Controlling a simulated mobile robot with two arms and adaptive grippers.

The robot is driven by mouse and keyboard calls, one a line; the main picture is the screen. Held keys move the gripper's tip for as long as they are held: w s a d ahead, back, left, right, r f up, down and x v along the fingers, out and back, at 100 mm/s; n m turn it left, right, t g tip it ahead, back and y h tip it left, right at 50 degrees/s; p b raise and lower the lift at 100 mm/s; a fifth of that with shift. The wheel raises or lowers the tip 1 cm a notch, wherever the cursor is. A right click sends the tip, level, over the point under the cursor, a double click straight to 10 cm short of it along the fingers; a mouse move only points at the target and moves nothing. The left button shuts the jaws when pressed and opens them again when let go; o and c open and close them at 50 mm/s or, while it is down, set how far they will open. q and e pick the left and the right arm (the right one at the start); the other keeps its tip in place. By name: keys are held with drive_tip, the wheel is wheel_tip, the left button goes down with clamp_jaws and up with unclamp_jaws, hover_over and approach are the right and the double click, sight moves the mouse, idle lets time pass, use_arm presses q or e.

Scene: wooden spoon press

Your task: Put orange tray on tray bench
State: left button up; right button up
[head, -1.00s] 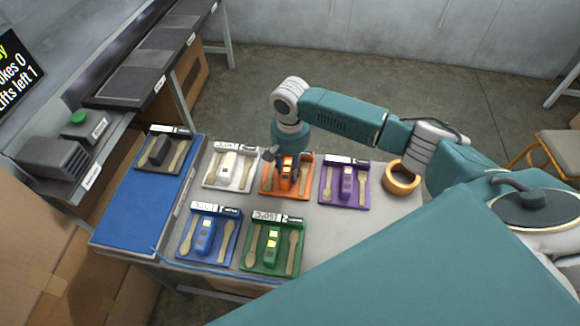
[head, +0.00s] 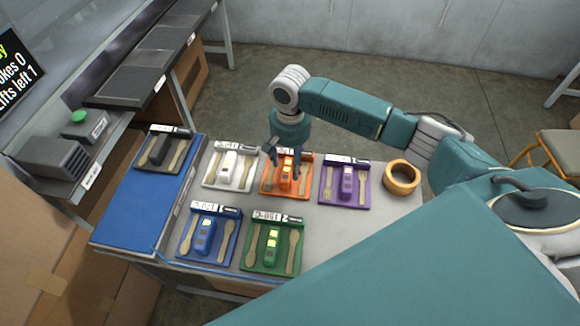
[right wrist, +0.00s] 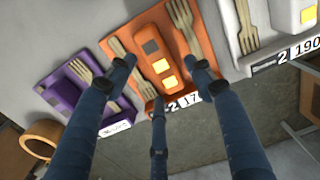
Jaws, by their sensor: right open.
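The orange tray (head: 300,191) lies flat on the grey tabletop (head: 335,232), between the white tray (head: 208,183) and the purple tray (head: 338,204). It carries an orange block with small yellow and dark squares, and wooden utensils beside it. My right gripper (head: 284,164) is above the orange tray, fingers pointing down. In the right wrist view its open fingers (right wrist: 163,78) spread over the orange tray (right wrist: 202,88), with nothing between them. The gripper partly hides the tray in the head view. My left gripper is not in view.
A blue tray (head: 190,250) and green tray (head: 268,267) lie in front. A dark tray (head: 151,167) sits on the blue surface (head: 135,217) at left, which has bare room. A wooden ring (head: 402,190) lies right. A dark-topped bench (head: 125,88) stands behind left.

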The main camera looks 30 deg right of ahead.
sight(290, 167)
wheel_tip(290, 167, up, 9)
idle(0.3)
